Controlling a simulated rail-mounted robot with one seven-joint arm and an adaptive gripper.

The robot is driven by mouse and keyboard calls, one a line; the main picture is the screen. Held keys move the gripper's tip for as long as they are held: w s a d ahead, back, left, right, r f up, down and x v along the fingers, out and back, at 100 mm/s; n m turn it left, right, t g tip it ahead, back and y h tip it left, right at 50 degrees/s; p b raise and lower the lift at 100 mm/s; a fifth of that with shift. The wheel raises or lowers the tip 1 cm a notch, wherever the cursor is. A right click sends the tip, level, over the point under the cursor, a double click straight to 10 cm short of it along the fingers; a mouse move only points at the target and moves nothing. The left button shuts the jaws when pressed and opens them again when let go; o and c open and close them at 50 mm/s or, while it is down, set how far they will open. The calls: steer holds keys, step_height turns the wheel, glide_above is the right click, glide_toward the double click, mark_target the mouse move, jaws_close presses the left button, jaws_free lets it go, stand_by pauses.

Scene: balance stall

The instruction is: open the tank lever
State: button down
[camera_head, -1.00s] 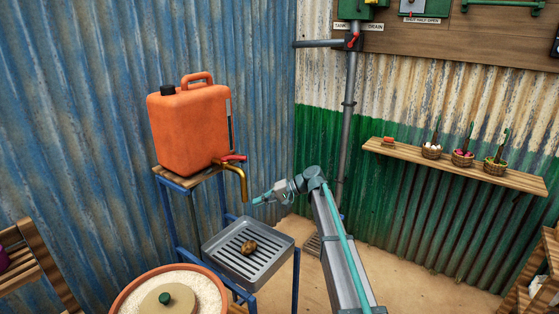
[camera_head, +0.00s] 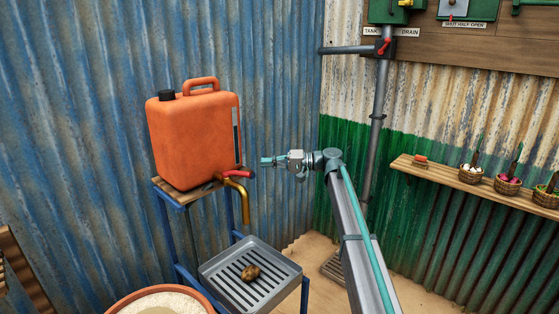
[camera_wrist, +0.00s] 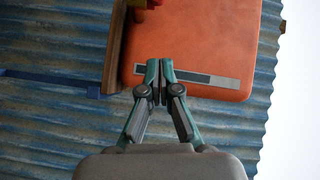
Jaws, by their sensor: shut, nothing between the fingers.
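An orange tank (camera_head: 195,135) stands on a stand at the left, with a brass tap (camera_head: 245,205) at its lower right corner. The tap's red lever (camera_head: 240,173) points to the right, roughly level. In the wrist view, part of a red and yellow fitting (camera_wrist: 150,4) shows at the top edge, beyond the fingertips. My gripper (camera_head: 265,161) is shut and empty, just right of and slightly above the lever's tip in the head view. It appears apart from the lever. In the wrist view my fingertips (camera_wrist: 159,65) are together, in front of the orange tank (camera_wrist: 215,45).
A grey slatted tray (camera_head: 285,270) holding a brown lump (camera_head: 250,272) sits below the tap. A pale-filled bowl (camera_head: 160,303) is in front. A pipe valve with a red handle (camera_head: 383,46), near TANK and DRAIN labels, is on the back wall. A shelf (camera_head: 440,178) holds baskets.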

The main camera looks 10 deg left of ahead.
mark_target(237, 175)
steer(key=s+a+f+p, duration=0.1)
steer(key=s+a+p, duration=0.2)
steer(key=s+a, duration=0.1)
steer(key=shift+s, duration=0.35)
steer(key=shift+f, duration=0.1)
